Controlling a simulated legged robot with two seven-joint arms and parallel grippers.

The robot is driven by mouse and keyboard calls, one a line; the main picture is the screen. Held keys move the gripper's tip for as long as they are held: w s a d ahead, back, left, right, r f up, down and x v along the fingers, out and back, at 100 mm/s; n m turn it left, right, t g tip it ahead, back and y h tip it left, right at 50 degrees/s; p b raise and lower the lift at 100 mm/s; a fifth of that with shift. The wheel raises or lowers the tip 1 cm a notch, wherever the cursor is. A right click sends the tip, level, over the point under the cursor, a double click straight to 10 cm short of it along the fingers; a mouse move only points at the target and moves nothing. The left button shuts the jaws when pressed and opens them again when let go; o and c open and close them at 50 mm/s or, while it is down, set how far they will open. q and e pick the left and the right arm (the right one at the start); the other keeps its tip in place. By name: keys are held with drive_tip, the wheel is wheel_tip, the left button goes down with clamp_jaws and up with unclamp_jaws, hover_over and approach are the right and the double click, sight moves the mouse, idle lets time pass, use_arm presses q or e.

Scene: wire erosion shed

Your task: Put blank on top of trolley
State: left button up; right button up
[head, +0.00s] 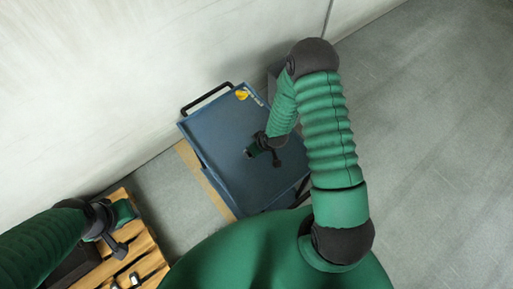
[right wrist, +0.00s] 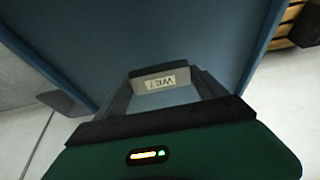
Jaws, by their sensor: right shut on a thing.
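The trolley (head: 225,135) is blue with a flat top, a raised rim and a black handle at its far left end. Its blue top (right wrist: 150,30) fills much of the right wrist view. My right gripper (head: 266,152) is over the trolley top. In the right wrist view it (right wrist: 160,88) is shut on the blank (right wrist: 152,72), a small grey block with a pale lettered label. I cannot tell whether the blank touches the top. My left gripper (head: 120,240) is over the wooden pallet; its finger opening is unclear.
A slatted wooden pallet (head: 150,262) with small metallic pieces (head: 135,279) lies at the lower left. A yellow object (head: 241,95) sits at the trolley's far corner. A pale wall (head: 100,90) runs behind the trolley. Grey floor (head: 430,130) is clear at the right.

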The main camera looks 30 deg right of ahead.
drive_tip(key=shift+w+d, duration=0.3)
drive_tip(key=shift+d, duration=0.05)
wheel_tip(320, 180, down, 3)
drive_tip(key=shift+s+a+r, duration=0.1)
drive_tip(key=shift+s+a, duration=0.05)
drive_tip(key=shift+f, duration=0.3)
drive_tip(key=o, duration=2)
drive_tip(key=shift+c, duration=0.2)
